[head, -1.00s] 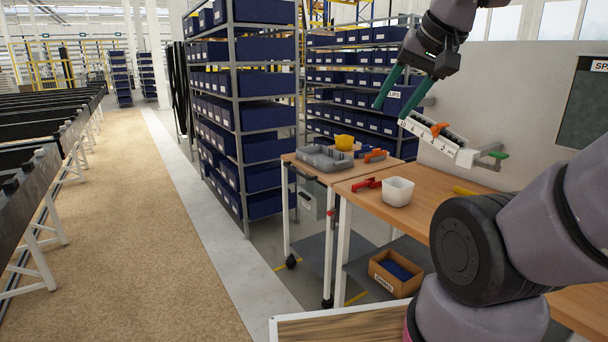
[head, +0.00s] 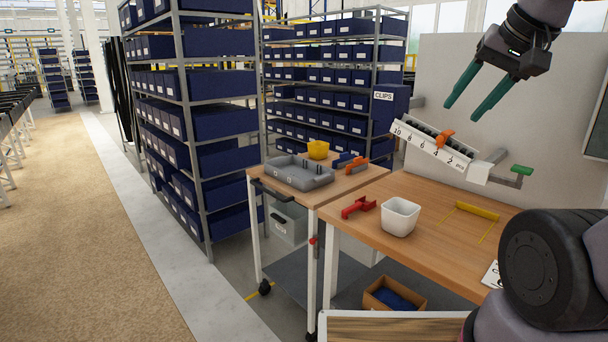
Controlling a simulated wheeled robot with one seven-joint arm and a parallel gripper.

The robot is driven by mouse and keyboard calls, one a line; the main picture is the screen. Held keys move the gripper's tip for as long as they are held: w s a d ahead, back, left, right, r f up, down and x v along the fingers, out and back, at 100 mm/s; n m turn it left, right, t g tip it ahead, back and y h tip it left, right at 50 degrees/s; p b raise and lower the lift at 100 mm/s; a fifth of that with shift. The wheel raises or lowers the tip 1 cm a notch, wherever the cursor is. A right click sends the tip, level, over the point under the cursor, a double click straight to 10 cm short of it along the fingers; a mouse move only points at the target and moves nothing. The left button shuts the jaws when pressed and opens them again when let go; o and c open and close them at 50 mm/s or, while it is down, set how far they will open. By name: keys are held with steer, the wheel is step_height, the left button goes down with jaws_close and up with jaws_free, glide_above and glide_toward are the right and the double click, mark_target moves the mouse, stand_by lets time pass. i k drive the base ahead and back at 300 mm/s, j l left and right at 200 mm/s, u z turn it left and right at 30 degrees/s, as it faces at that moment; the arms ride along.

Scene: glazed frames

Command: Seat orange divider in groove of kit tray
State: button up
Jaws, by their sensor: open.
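The grey kit tray (head: 291,181) lies on the wooden top of a wheeled cart at centre. It has low walls and inner compartments; its groove is too small to make out. An orange piece (head: 356,166), which looks like the divider, is on the cart top to the right of the tray, apart from it. A dark blue piece (head: 343,159) is close beside it. My gripper (head: 462,112) is at upper right, in the air, its two green fingers apart with nothing between them. In the picture it is above the numbered rail, far from the tray.
A yellow cup (head: 318,149) stands behind the tray. The workbench (head: 425,228) holds a white bin (head: 400,217), a red clamp-like tool (head: 358,207) and a yellow bar (head: 477,211). A numbered white rail (head: 428,150) with an orange slider is raised above the bench. Blue-bin shelves stand behind.

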mark_target(304, 175)
steer(key=i+j+z, duration=0.3)
steer(key=i+j, duration=0.15)
steer(key=j, duration=0.2)
steer(key=i+j+z, duration=0.1)
steer(key=j, duration=0.3)
steer(key=i+j+z, duration=0.15)
steer(key=j, duration=0.25)
steer(key=i+j+z, duration=0.15)
steer(key=i+j, duration=0.15)
steer(key=i+j+z, duration=0.15)
steer(key=j, duration=0.35)
steer(key=i+j+z, duration=0.15)
steer(key=j, duration=0.3)
steer(key=j+z, duration=0.1)
steer(key=j, duration=0.3)
